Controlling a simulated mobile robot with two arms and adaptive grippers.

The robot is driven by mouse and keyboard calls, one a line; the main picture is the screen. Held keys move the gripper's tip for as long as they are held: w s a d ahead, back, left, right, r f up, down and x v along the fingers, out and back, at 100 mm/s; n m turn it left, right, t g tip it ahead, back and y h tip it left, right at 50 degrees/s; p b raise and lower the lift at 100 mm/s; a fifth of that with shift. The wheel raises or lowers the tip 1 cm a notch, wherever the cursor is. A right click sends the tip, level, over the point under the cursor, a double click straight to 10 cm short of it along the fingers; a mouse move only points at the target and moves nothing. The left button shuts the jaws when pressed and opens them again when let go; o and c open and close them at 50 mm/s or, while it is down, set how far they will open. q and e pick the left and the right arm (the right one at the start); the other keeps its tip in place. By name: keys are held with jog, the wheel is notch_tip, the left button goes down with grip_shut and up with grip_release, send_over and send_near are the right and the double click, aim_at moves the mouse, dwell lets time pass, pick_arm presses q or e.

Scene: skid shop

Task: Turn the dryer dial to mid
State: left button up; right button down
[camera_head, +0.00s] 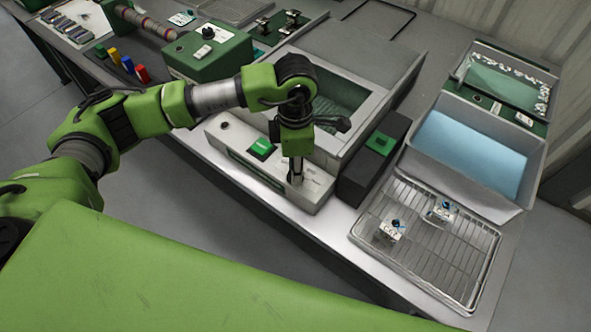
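The grey machine (215,140), which looks like the dryer, stands in the middle of the bench, with a green-lined open well in its top. Its pale front panel has a green button (263,148) and a small round fitting at its left end. My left gripper (297,178) points down at the right part of this panel, right of the green button. Its narrow fingertips are at or just above the panel. The dial is not clearly visible; the gripper may cover it. I cannot tell whether the fingers are apart or touch a dial. My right gripper is out of view.
Further right are a wire rack (460,262) with two small parts and a blue-filled tray (424,172). A green box with a black knob (208,31) stands behind my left arm.

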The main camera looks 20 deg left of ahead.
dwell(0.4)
pick_arm(q)
jog(key=o, duration=1.1)
jog(key=shift+r, duration=0.15)
notch_tip(320, 180, up, 12)
jog(key=shift+w, duration=0.15)
jog(key=shift+f, duration=0.2)
